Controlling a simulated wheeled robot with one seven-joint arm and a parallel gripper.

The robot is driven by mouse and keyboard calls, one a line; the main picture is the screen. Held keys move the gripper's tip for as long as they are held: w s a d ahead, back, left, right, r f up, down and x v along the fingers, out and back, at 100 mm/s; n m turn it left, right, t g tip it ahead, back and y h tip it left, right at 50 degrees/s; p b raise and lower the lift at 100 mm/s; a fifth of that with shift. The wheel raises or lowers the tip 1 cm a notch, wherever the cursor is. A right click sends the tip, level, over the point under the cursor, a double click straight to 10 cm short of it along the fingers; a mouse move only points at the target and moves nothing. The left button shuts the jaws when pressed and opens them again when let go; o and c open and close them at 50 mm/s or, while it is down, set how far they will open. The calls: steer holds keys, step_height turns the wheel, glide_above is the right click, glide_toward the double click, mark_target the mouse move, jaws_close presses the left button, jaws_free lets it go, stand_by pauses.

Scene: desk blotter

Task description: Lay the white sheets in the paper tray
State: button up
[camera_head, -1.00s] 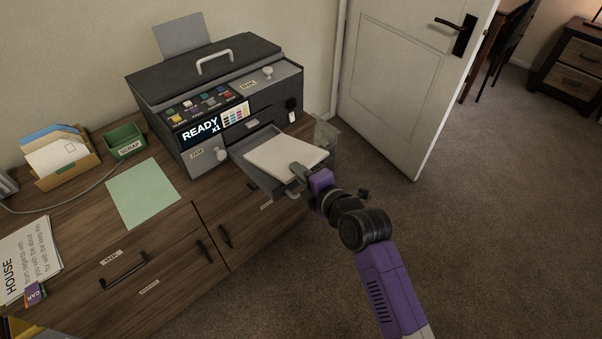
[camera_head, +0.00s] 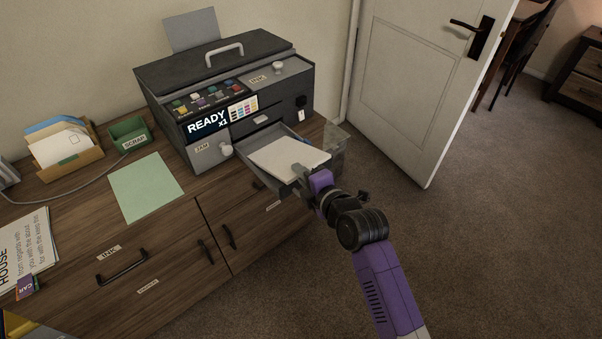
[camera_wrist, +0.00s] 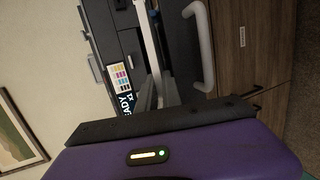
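The white sheets (camera_head: 286,160) lie flat as a stack over the grey paper tray (camera_head: 250,167), which sticks out from the front of the printer. My gripper (camera_head: 301,177) is at their near right edge in the head view and appears shut on them. It hides that corner. Whether the sheets rest on the tray floor or hang a little above it I cannot tell.
The printer (camera_head: 225,85) stands behind the tray, its screen reading READY x1. A green sheet (camera_head: 146,188), a green scrap bin (camera_head: 129,132) and an envelope holder (camera_head: 66,160) lie to the left on the wooden cabinet. A door (camera_head: 415,90) stands at right; carpet beside it is free.

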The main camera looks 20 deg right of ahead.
steer(key=o, duration=0.5)
steer(key=shift+f, duration=0.1)
